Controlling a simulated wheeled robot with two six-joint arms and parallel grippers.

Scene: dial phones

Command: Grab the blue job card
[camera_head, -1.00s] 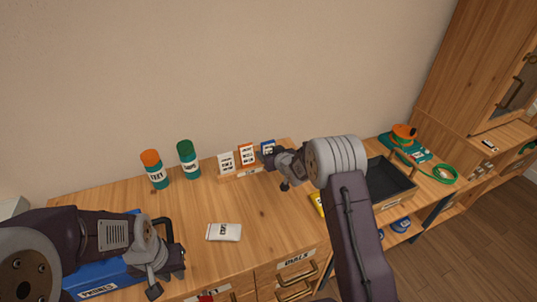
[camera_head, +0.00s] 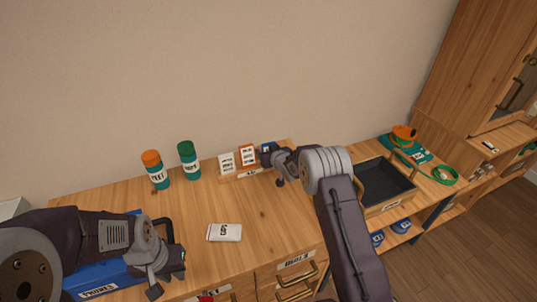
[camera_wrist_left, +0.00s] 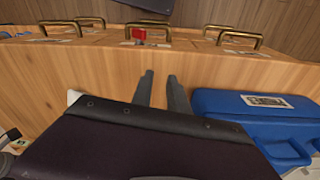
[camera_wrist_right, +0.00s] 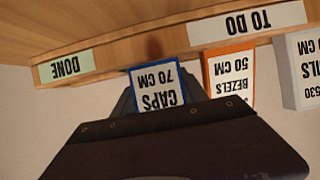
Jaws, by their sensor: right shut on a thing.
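The blue job card (camera_wrist_right: 158,84), white with a blue border and reading CAPS 70 CM, stands upright at the rack in the right wrist view. Only its top shows in the head view (camera_head: 267,146). My right gripper (camera_head: 268,157) is shut on it; the card sits between its fingers, which are partly hidden behind the card and wrist. My left gripper (camera_head: 172,273) is open and empty over the front left of the desk; its fingers show apart in the left wrist view (camera_wrist_left: 161,80).
An orange card (camera_head: 248,154) and a white card (camera_head: 227,161) stand beside it on the wooden rack (camera_head: 235,178). Two bottles stand left. A white packet (camera_head: 224,232) lies mid-desk. A blue case (camera_head: 100,278) is near my left arm. A dark tray (camera_head: 385,183) is right.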

